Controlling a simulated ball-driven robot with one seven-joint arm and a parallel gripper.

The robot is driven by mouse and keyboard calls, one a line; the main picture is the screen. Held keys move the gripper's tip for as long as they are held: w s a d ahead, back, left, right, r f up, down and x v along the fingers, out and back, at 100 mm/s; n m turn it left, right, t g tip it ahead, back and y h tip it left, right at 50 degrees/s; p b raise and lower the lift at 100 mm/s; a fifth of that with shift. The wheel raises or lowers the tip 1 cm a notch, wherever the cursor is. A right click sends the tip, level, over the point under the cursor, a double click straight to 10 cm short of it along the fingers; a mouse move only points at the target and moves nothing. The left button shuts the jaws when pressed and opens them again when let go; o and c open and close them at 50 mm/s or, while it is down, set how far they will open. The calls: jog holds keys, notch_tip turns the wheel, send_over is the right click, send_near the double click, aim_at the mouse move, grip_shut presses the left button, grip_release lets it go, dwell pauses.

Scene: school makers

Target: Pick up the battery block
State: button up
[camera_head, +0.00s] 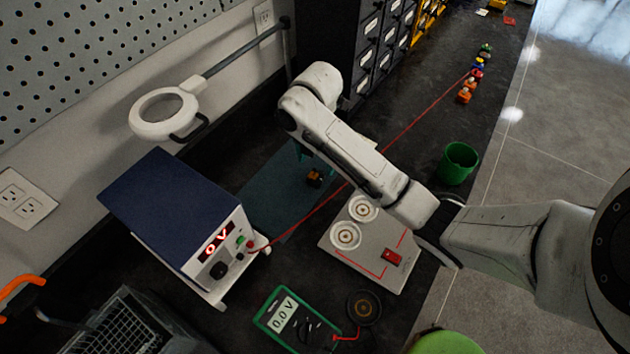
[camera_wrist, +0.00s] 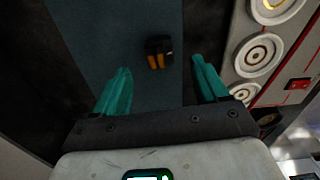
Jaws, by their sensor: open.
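A small black and orange block (camera_head: 315,177), which looks like the battery block, lies on the blue-grey mat (camera_head: 268,197). In the wrist view the block (camera_wrist: 158,52) shows beyond the fingertips, roughly centred between them, with its orange parts facing my gripper. My gripper (camera_wrist: 161,70) is open, its two teal fingers spread apart with nothing between them. In the head view one teal finger shows just left of and above the block; my arm hides the rest of the gripper. I cannot tell the exact gap to the block.
A blue power supply (camera_head: 175,205) stands left of the mat. A board with round sockets and a red switch (camera_head: 393,258) lies right of it. A red wire crosses the mat near the block. A green cup (camera_head: 458,163) and a green multimeter (camera_head: 290,318) stand on the bench.

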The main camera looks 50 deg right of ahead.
aim_at(316, 174)
notch_tip(316, 174, down, 3)
jog(key=shift+w+a+b, duration=0.1)
jog(key=shift+a+b, duration=0.05)
jog(key=shift+b, duration=1)
jog(key=shift+f, duration=1)
jog(key=c, duration=1.2)
